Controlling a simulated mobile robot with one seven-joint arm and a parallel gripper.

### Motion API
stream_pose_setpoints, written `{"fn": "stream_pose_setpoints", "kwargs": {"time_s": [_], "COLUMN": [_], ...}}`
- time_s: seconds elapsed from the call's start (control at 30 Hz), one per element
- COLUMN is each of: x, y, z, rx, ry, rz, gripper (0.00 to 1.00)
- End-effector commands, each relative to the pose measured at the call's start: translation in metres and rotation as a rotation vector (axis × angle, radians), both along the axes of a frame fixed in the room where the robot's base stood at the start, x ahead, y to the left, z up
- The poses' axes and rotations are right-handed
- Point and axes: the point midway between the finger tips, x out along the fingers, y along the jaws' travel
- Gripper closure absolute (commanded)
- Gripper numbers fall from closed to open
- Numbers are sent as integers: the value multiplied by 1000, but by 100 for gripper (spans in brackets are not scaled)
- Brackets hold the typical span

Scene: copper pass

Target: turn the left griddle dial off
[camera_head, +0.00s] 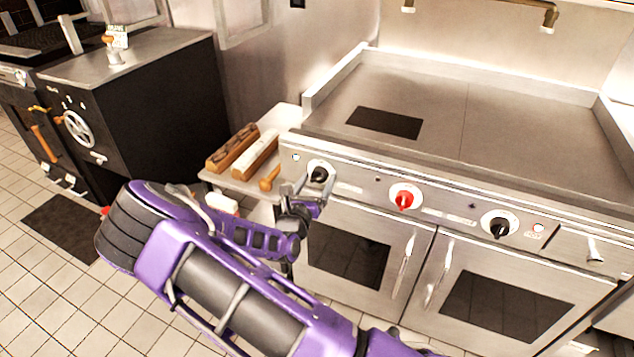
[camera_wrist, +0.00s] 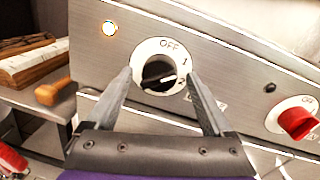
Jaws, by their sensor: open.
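The left griddle dial (camera_head: 319,174) is a black knob on a white round plate at the left of the griddle's front panel. In the wrist view the dial (camera_wrist: 155,72) shows OFF at the top and 1 and 2 down its right side. Its white pointer line points right, near the 2, away from OFF. My gripper (camera_head: 302,193) is at the panel just in front of the dial. In the wrist view its open fingers (camera_wrist: 158,78) stand either side of the dial.
A red dial (camera_head: 404,197) and another black dial (camera_head: 499,225) sit further right on the panel. A small lamp (camera_wrist: 109,28) is up and left of the left dial. Oven doors (camera_head: 350,255) are below.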

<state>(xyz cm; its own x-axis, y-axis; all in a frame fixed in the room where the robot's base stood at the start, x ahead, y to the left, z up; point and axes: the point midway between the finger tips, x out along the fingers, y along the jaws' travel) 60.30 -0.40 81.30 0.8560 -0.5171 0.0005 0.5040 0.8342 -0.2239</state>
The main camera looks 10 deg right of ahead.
Motion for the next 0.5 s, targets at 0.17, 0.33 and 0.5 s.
{"fn": "stream_pose_setpoints", "kwargs": {"time_s": [0.17,0.33,0.5], "x": [0,0,0], "y": [0,0,0], "z": [0,0,0], "rx": [0,0,0], "ry": [0,0,1], "rz": [0,0,-1], "gripper": [14,41,72]}}
